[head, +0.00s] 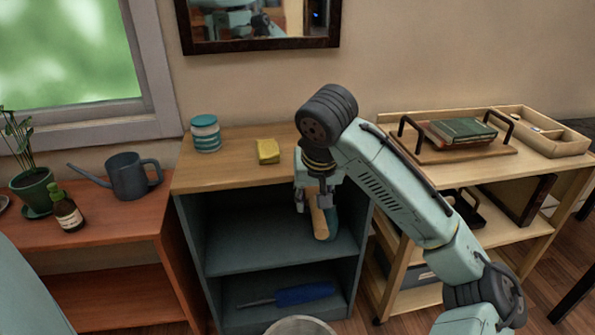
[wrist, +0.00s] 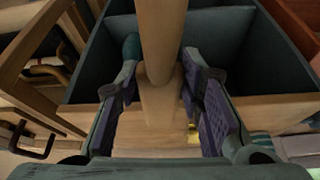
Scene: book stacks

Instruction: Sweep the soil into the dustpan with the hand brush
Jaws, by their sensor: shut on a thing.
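My gripper (head: 313,200) hangs in front of the blue-grey shelf unit, below its top edge. It is shut on a pale wooden piece with a round handle (wrist: 160,45), which runs between the fingers in the wrist view. The wooden piece also shows below the fingers in the head view (head: 319,221). It may be the hand brush; I see no bristles. A teal thing (head: 332,219) shows just beside it, and I cannot tell whether they are joined. A blue thing with a thin dark end (head: 303,293) lies on the lower shelf. I see no clear soil or dustpan.
The shelf unit's wooden top (head: 225,174) holds a striped teal jar (head: 206,134) and a yellow block (head: 268,151). At left, an orange-brown table holds a watering can (head: 130,176), a potted plant (head: 34,190) and a bottle (head: 66,212). A wooden cart (head: 405,126) stands right.

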